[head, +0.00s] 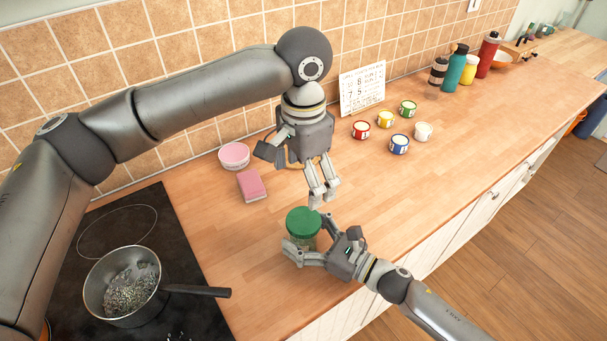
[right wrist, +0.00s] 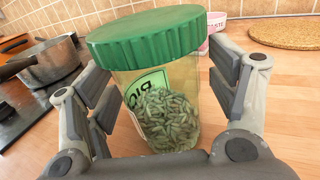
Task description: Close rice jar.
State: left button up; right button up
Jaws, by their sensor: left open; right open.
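The rice jar (right wrist: 165,105) is clear, with a label and grains in its lower part. It stands upright on the wooden counter near the front edge. Its green lid (head: 303,221) rests on top of the jar; I cannot tell whether it is tight. The lid also fills the upper part of the right wrist view (right wrist: 148,38). My right gripper (head: 308,237) is open, with its fingers on either side of the jar and gaps visible in the right wrist view. My left gripper (head: 323,197) is open and empty, pointing down just above and behind the lid.
A pot (head: 125,288) with grains stands on the black hob (head: 185,235) at left, handle towards the jar. A pink sponge (head: 252,186) and pink bowl (head: 234,156) lie behind. Several small tins (head: 399,145) and bottles (head: 455,68) stand right.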

jog(key=v, duration=1.2)
dwell(0.3)
